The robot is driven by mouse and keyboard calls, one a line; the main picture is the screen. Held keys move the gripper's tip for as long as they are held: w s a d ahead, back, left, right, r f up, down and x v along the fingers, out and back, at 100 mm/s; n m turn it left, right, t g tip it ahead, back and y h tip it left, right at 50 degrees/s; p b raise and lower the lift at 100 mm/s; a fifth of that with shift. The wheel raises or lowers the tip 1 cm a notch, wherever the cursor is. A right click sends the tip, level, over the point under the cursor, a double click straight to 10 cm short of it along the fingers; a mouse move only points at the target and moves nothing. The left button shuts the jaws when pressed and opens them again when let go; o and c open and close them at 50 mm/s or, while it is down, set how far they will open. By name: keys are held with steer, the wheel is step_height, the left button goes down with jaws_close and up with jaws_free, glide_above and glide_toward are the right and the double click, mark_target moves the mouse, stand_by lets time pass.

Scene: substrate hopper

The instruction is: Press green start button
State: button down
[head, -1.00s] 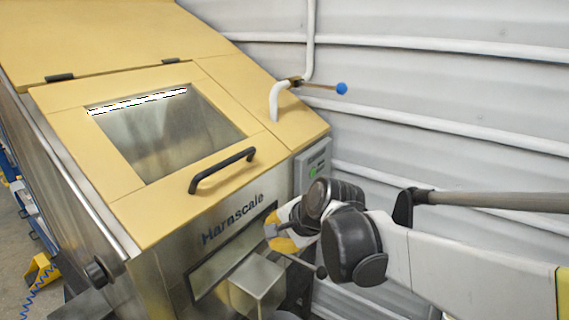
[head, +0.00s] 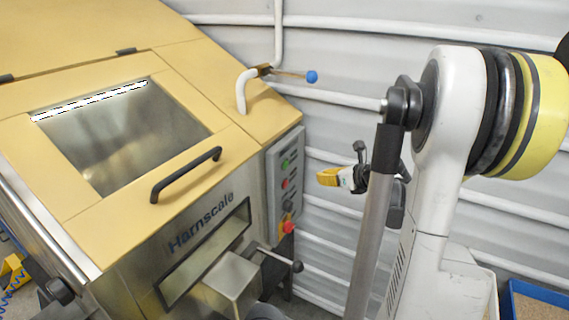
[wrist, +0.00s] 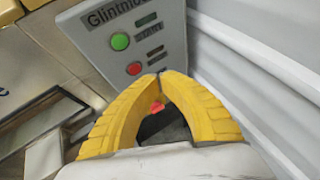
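The green start button (head: 285,163) is near the top of the grey control panel (head: 270,196) on the hopper's right side. In the wrist view the green button (wrist: 120,42) is above and left of the fingertips, next to a "START" label. My gripper (head: 320,177) is to the right of the panel in the head view, apart from it, with its yellow fingers pointing left. In the wrist view the fingertips of my gripper (wrist: 158,75) meet, with nothing held between them. The green button is unobstructed in both views.
A red button (wrist: 134,68) is below the green one, close to the fingertips in the picture. A red emergency-stop knob (head: 288,227) is lower on the panel. A blue-tipped lever (head: 311,77) sticks out above. The ribbed wall (head: 345,130) is behind my gripper.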

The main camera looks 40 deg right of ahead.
mark_target(286, 165)
steer(key=shift+w+a, duration=0.6)
steer(key=shift+w, duration=0.75)
steer(key=shift+w+a, duration=0.55)
steer(key=shift+w, duration=0.85)
steer(key=shift+w+a, duration=0.6)
steer(key=shift+w, duration=0.75)
steer(key=shift+w, duration=0.1)
steer(key=shift+w+a, duration=0.15)
steer(key=shift+w, duration=0.15)
